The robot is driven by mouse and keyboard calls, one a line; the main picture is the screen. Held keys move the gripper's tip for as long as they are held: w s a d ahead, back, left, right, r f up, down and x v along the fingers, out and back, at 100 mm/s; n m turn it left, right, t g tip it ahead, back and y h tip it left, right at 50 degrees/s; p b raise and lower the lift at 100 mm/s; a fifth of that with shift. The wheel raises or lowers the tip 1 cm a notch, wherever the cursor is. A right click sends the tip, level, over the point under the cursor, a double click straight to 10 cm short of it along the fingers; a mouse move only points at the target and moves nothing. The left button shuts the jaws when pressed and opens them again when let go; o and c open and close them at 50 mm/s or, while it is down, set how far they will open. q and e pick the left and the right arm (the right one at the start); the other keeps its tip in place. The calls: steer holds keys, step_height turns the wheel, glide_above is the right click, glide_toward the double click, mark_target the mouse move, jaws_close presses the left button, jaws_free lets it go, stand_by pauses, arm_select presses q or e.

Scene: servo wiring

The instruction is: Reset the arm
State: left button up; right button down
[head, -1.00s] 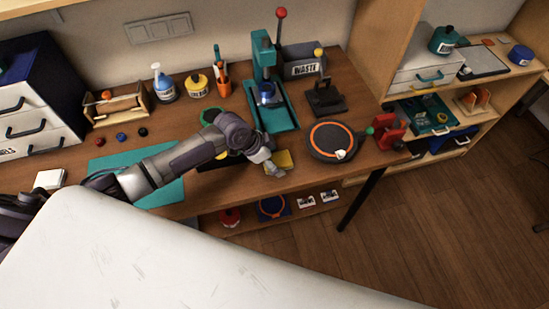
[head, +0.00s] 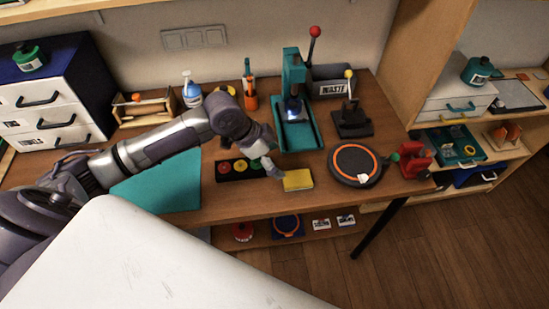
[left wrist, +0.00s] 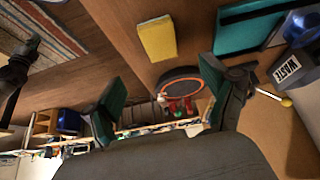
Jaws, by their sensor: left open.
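My left arm reaches in from the left over the workbench in the head view. Its gripper (head: 270,168) hangs above the bench, just left of a yellow block (head: 298,180). In the left wrist view the two fingers of this gripper (left wrist: 165,100) stand wide apart with nothing between them. The yellow block also shows there, beyond the fingers (left wrist: 157,38). My right gripper is in neither view.
A teal press (head: 297,115), a round black turntable with an orange ring (head: 342,172), a red clamp (head: 417,166) and a waste bin (head: 330,82) stand on the bench (head: 245,205). A teal mat (head: 160,190) lies under my arm. A shelf unit is at the right.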

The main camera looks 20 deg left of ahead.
arm_select(q)
steer(key=shift+r, duration=0.1)
stand_by(0.4)
steer(key=s+d+f+n, duration=0.2)
steer(key=s+d+f, duration=0.3)
steer(key=s, duration=0.4)
steer(key=s+a+n+y, duration=0.5)
steer(key=s+n, duration=0.2)
steer(key=s, duration=0.6)
step_height(320, 180, down, 30)
steer(key=s+r+g+b, duration=0.1)
steer(key=b, duration=0.2)
steer(key=s+a+f+g+b, duration=0.1)
steer(key=s+a+f+b, duration=0.1)
steer(key=s+f, duration=1.4)
step_height(320, 180, down, 3)
steer(key=shift+s+a+r, duration=0.15)
steer(key=shift+a+r, duration=0.05)
steer(key=shift+a, duration=0.35)
